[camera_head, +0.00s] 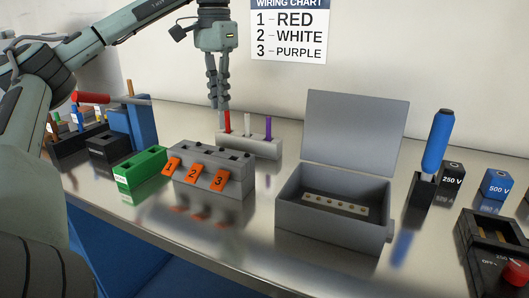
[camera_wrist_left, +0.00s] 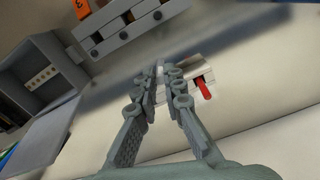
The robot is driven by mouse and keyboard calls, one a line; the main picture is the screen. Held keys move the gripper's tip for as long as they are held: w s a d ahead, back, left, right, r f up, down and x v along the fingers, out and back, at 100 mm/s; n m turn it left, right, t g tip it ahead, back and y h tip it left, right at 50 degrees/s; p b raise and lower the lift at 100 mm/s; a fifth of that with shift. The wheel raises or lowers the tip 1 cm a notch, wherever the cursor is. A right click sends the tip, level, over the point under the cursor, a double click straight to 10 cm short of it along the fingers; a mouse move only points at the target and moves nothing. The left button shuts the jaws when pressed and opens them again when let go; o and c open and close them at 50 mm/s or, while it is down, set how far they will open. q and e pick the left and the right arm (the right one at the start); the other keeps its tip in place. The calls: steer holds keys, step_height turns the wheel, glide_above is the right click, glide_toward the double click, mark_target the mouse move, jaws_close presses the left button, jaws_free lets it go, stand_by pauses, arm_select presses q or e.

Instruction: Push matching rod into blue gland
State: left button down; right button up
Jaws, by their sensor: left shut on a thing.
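The red rod (camera_head: 227,122), white rod (camera_head: 247,122) and purple rod (camera_head: 268,127) stand upright in a grey holder (camera_head: 262,148) at the back. My left gripper (camera_head: 222,106) points down at the red rod's upper end and is shut on it as far as the head view shows. In the left wrist view the fingertips (camera_wrist_left: 165,68) are close together, with red (camera_wrist_left: 203,88) showing beside the right finger; the grip itself is hidden. A grey block (camera_head: 240,183) with orange tags 1, 2 and 3 stands in front. I cannot make out a blue gland. My right gripper is not in view.
The wall chart (camera_head: 290,32) reads 1 red, 2 white, 3 purple. An open grey box (camera_head: 330,228) stands right of the tagged block, a green block (camera_head: 140,170) left of it. A blue-handled tool (camera_head: 438,140) stands at right.

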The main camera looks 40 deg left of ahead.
arm_select(q)
steer(key=shift+w+d+f+b, duration=0.15)
steer(key=shift+w+d+f, duration=0.05)
steer(key=shift+d+f, duration=1.35)
steer(key=shift+w+d+f+b, duration=0.2)
steer(key=shift+w+d+f, duration=0.05)
steer(key=shift+d+f, duration=1.25)
steer(key=shift+w+d+f+b, duration=0.15)
steer(key=shift+w+d+f, duration=0.05)
steer(key=shift+d+f, duration=1.35)
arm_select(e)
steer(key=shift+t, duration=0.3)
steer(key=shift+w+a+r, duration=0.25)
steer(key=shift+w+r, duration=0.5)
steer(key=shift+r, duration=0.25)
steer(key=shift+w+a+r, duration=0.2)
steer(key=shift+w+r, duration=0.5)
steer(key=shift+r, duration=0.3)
arm_select(q)
steer(key=shift+a+f, duration=0.15)
steer(key=shift+f, duration=0.1)
steer(key=c, duration=2.1)
jaws_free()
steer(key=o, duration=0.5)
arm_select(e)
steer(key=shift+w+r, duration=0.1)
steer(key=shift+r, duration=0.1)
